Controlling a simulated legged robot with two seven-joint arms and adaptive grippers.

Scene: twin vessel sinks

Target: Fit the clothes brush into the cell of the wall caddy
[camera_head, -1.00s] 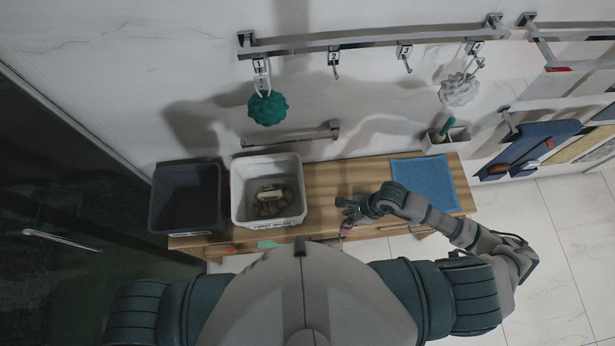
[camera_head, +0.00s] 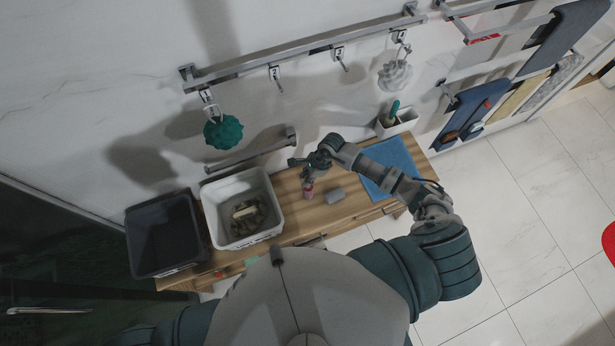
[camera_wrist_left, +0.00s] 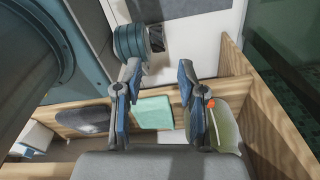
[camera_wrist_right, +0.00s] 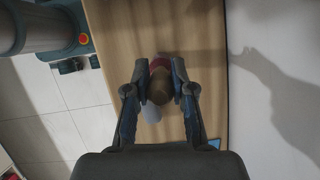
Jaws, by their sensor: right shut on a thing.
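My right gripper (camera_head: 310,176) is low over the wooden bench and shut on a brown-and-red thing (camera_wrist_right: 159,90), which I take for the clothes brush. Its reddish end (camera_head: 308,192) shows below the fingers in the head view; the fingers hide part of it. The white wall caddy (camera_head: 404,123) is on the wall at upper right, apart from the gripper, and a green-handled thing (camera_head: 394,108) stands in it. Its cells are not clearly visible. My left gripper (camera_wrist_left: 157,92) is open and empty in its wrist view, over low shelving.
A blue mat (camera_head: 394,166) covers the bench's right part. A white bin (camera_head: 214,199) and a dark bin (camera_head: 161,238) stand left. A hook rail (camera_head: 300,50) and a lower bar (camera_head: 251,152) project from the wall.

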